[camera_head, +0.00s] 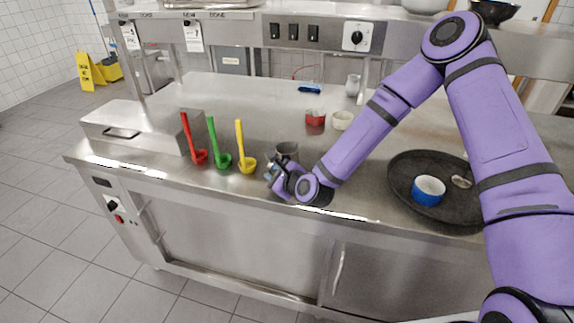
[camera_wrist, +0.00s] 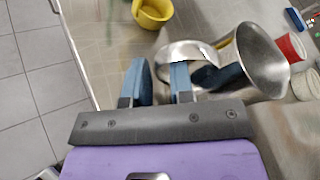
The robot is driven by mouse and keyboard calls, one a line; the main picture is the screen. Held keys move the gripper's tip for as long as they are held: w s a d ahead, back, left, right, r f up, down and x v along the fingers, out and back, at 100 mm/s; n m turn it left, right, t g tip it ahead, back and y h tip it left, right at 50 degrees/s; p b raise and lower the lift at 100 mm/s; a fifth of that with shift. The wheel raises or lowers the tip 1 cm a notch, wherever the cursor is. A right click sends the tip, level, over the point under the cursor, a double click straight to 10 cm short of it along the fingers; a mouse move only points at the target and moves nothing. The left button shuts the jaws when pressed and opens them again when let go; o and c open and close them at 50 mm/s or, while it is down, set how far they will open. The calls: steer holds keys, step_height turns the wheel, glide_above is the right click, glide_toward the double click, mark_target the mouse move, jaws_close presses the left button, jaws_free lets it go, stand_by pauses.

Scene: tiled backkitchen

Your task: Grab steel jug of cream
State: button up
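The steel jug (camera_head: 287,151) stands near the counter's front edge, right of the yellow ladle. In the wrist view its shiny round mouth (camera_wrist: 264,58) is at the upper right. Its curved handle (camera_wrist: 185,49) points left toward my fingers. My gripper (camera_wrist: 160,78) is open, with a gap between its two blue fingers. The right fingertip is at the handle loop, and the left finger is outside it. In the head view my gripper (camera_head: 274,172) is close at the jug's front left. The jug's contents are not visible.
Red, green and yellow ladles (camera_head: 246,160) stand to the left, the yellow one near my gripper. A red cup (camera_head: 315,118) and cream cup (camera_head: 342,120) stand behind. The counter's middle is clear.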

steer(key=shift+w+a+f, duration=0.15)
steer(key=shift+w+a, duration=0.1)
steer(key=shift+w, duration=0.15)
jaws_close()
steer(key=shift+r, duration=0.2)
